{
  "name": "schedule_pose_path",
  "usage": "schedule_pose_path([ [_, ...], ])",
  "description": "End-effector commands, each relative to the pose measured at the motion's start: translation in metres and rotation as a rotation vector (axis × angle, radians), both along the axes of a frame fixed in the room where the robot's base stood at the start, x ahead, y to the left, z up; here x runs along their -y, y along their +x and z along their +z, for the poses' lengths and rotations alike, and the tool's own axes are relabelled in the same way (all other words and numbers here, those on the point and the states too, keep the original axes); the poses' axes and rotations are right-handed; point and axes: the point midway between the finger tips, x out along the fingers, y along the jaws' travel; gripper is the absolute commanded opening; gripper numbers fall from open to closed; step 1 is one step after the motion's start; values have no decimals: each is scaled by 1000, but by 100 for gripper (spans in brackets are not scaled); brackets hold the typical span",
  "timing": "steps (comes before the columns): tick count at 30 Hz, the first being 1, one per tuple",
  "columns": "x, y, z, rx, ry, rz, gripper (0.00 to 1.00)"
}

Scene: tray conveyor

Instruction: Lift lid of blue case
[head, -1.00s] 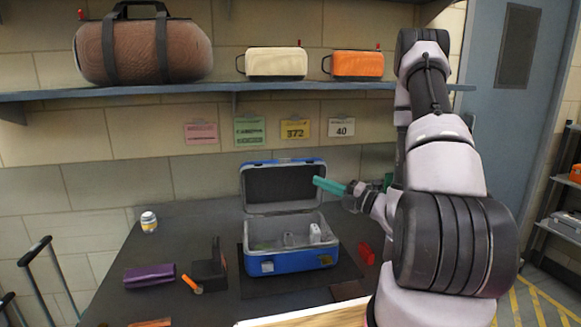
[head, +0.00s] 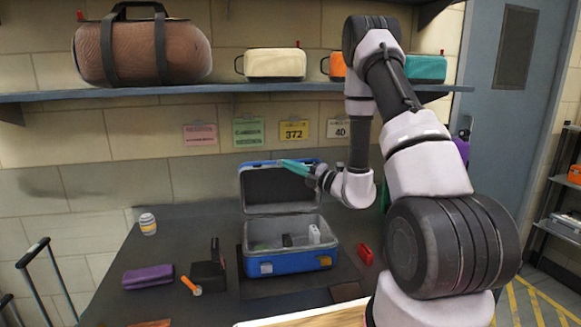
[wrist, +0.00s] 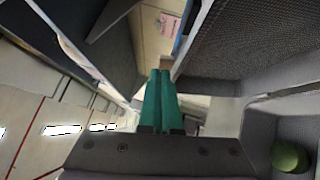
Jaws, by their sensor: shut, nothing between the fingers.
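The blue case (head: 290,264) stands on the dark table with its lid (head: 282,188) raised about upright. The lid has a dark grey lining and a blue rim. Inside the case are a small white item (head: 314,234), a dark item (head: 287,240) and something green, which shows as a rounded green thing in the wrist view (wrist: 290,156). My gripper (head: 284,163) is at the lid's top edge, its teal fingers together and empty. They also show side by side in the wrist view (wrist: 160,98). Whether they touch the lid I cannot tell.
A purple pouch (head: 148,276), a black holder (head: 208,275), an orange item (head: 191,285) and a white jar (head: 148,223) lie left of the case. A red item (head: 365,254) is to its right. A shelf (head: 200,94) with bags runs above.

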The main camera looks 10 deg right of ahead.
Motion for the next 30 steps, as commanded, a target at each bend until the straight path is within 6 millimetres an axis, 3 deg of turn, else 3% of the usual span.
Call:
schedule_pose_path([
  [14, 0, 5, 2, 2, -1, 1, 0],
  [20, 1, 25, 8, 4, -1, 2, 0],
  [30, 3, 76, 13, 3, 0, 1, 0],
])
